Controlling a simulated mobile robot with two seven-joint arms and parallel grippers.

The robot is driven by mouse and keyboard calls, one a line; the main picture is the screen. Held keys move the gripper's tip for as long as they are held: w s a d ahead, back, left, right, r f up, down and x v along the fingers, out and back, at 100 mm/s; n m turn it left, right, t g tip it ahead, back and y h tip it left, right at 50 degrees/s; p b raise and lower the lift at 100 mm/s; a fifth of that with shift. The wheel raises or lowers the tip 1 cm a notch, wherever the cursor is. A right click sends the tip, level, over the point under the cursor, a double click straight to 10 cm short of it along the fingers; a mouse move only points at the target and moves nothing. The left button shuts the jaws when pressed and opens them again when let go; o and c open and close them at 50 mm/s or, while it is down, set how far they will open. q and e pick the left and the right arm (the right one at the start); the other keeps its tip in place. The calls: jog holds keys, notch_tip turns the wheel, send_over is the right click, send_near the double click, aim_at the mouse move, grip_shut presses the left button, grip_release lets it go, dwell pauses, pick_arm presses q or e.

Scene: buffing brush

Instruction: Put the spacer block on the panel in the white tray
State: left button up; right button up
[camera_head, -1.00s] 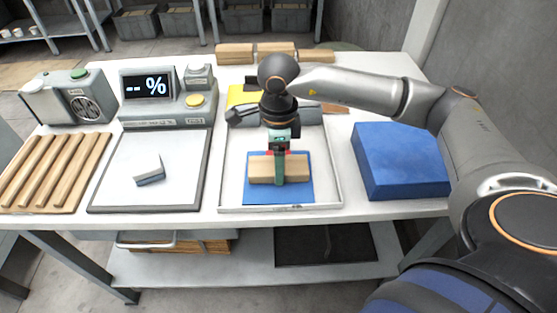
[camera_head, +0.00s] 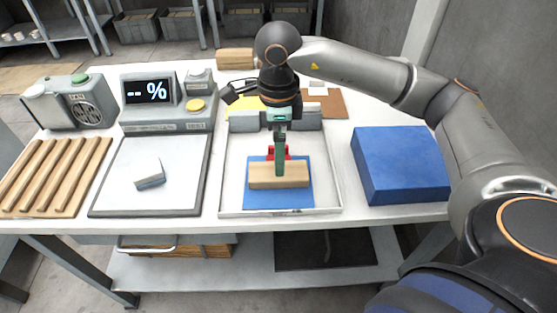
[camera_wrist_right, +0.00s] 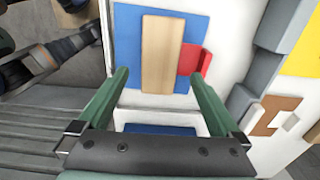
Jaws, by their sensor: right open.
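A light wooden block, apparently the spacer block (camera_head: 262,174), lies flat on the blue panel (camera_head: 260,199) inside the white tray (camera_head: 333,195). In the right wrist view the block (camera_wrist_right: 160,55) lies on the panel (camera_wrist_right: 127,35) beside a red piece (camera_wrist_right: 189,60). My right gripper (camera_head: 280,178) points down over the block, and its near finger hides a strip of it. In the wrist view the right gripper (camera_wrist_right: 160,73) is open, its fingers spread to either side of the block and apart from it. My left gripper is not in view.
A thick blue block (camera_head: 400,165) stands right of the tray. Left are a scale-like pad (camera_head: 115,185) with a small grey-white block (camera_head: 149,174), a display unit (camera_head: 150,90) and a slatted wooden rack (camera_head: 50,175). A grey bar (camera_head: 305,117) lies along the tray's back.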

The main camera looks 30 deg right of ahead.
notch_tip(320, 180, up, 6)
dwell(0.5)
